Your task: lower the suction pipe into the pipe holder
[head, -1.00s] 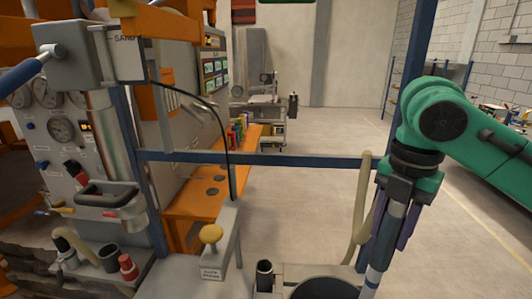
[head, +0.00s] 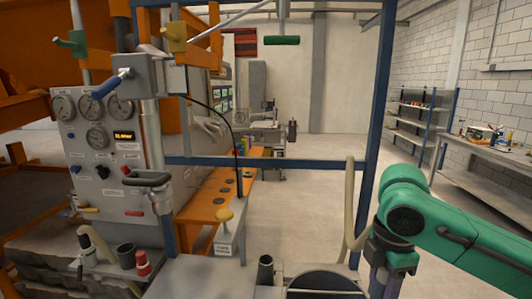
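My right gripper (head: 388,286) hangs from the green arm at the lower right, in front of the blue frame's right post. Its purple fingers are cut off by the bottom edge, and no pipe shows clearly between them. A beige hose (head: 350,205) stands upright just left of the gripper and curves toward it. A short dark open tube (head: 265,268), possibly the pipe holder, stands at bottom centre, well left of the gripper. My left gripper is not in view.
A round dark opening (head: 325,283) lies between tube and gripper. A blue crossbar (head: 280,162) spans behind. A yellow knob (head: 225,216) tops a grey box at left. A gauge panel (head: 97,140) and a dark cup (head: 125,255) stand farther left. Open floor lies beyond.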

